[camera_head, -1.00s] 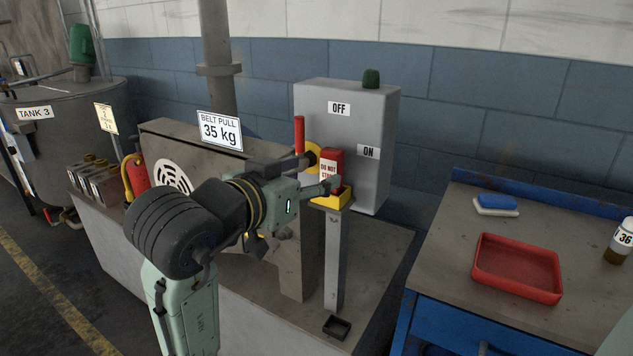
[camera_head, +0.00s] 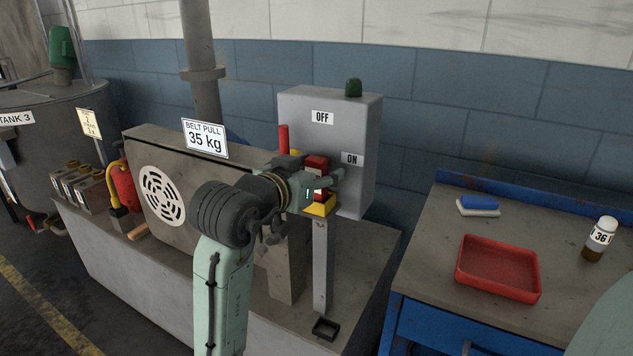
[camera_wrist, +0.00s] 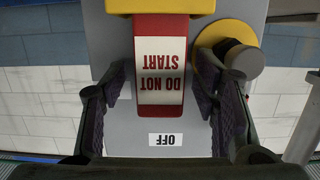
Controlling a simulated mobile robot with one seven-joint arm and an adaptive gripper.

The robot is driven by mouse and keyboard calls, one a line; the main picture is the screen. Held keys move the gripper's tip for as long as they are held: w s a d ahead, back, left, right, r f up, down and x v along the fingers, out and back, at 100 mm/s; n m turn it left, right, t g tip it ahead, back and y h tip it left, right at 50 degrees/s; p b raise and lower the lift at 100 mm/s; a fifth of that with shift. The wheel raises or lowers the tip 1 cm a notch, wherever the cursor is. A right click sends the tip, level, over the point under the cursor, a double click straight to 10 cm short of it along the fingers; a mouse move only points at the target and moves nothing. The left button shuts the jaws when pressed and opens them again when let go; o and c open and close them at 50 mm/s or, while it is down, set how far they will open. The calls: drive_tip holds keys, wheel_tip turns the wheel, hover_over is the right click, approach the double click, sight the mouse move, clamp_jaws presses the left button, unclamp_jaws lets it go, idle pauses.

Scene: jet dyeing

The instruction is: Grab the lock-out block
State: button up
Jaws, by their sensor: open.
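The lock-out block (camera_head: 316,162) is red with a white DO NOT START label. It stands upright in a yellow holder (camera_head: 320,207) on top of a grey post. In the wrist view the block (camera_wrist: 160,25) reaches down from the yellow holder (camera_wrist: 160,6), upside down in the picture. My gripper (camera_head: 314,174) is at the block, with one finger on each side. In the wrist view my gripper (camera_wrist: 162,88) is open, and a gap shows between the block and each dark finger pad. In the head view my gripper hides part of the block.
A grey switch box (camera_head: 345,120) with OFF and ON labels stands close behind the block. A red lever (camera_head: 284,138) with a yellow hub is just left of it. A red tray (camera_head: 498,268) and a bottle (camera_head: 600,238) are on the bench at right.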

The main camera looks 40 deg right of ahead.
drive_tip(key=shift+c, duration=0.5)
drive_tip(key=c, duration=1.2)
clamp_jaws()
drive_tip(key=shift+r, duration=0.1)
